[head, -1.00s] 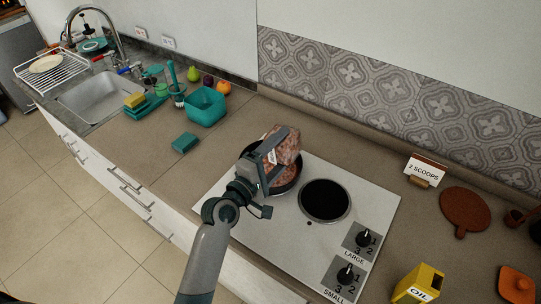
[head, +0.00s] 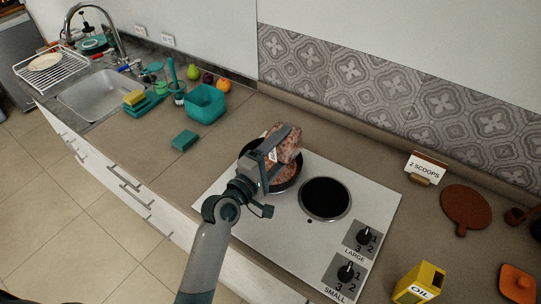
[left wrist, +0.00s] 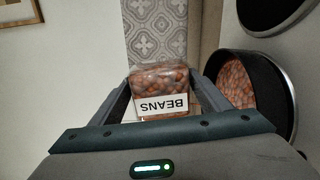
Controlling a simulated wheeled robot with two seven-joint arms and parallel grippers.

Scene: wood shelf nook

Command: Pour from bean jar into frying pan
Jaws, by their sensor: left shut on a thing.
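The bean jar (head: 286,146) is clear, full-looking with reddish-brown beans, and has a white BEANS label. It also shows in the left wrist view (left wrist: 158,80), between the fingers. My left gripper (head: 272,150) is shut on the jar and holds it above the frying pan, tilted in the head view. The dark round frying pan (head: 246,165) sits on the left burner of the stove, partly hidden by the gripper and jar. Reddish-brown beans lie in the pan, seen in the left wrist view (left wrist: 236,84). My right gripper does not show.
A white stovetop (head: 290,220) has a bare burner (head: 325,198) and two knobs. A "2 SCOOPS" card (head: 426,166), brown board (head: 465,207) and yellow oil box (head: 418,284) stand to the right. A teal bin (head: 205,104) and sponge (head: 184,140) are left.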

